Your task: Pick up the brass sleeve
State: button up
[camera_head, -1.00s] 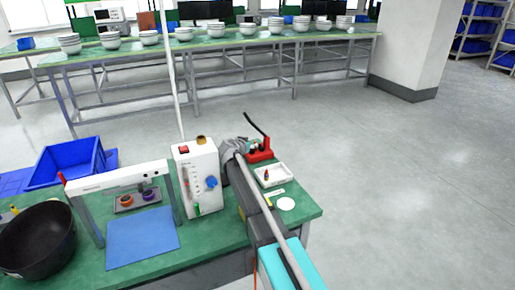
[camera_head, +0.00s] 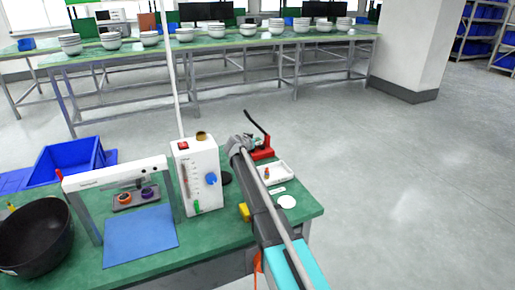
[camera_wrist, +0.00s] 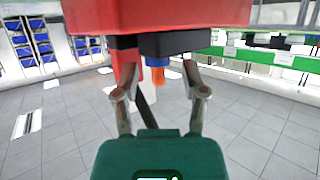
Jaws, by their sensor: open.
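A short brass-coloured cylinder (camera_head: 201,136) stands on top of the white box with a blue knob (camera_head: 204,172) in the head view. I cannot tell for sure that it is the brass sleeve. My gripper (camera_head: 247,142) is at the far end of my arm, to the right of the box and close to the red lever tool. In the wrist view my gripper (camera_wrist: 160,72) is open, its two fingers apart. A small blue and orange piece (camera_wrist: 157,72) shows between the fingertips, below a black block; whether the fingers touch it is unclear.
The red lever tool (camera_head: 263,154) and a white tray (camera_head: 290,178) with a small orange piece stand at the bench's right end. A white frame (camera_head: 115,175), a blue mat (camera_head: 140,238), a black bowl (camera_head: 35,235) and a blue bin (camera_head: 65,160) are left.

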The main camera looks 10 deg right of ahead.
jog(key=shift+w+d+f, duration=0.2)
jog(key=shift+w+d, duration=0.1)
jog(key=shift+w, duration=0.1)
jog(key=shift+s, duration=0.1)
grip_shut()
dwell(0.3)
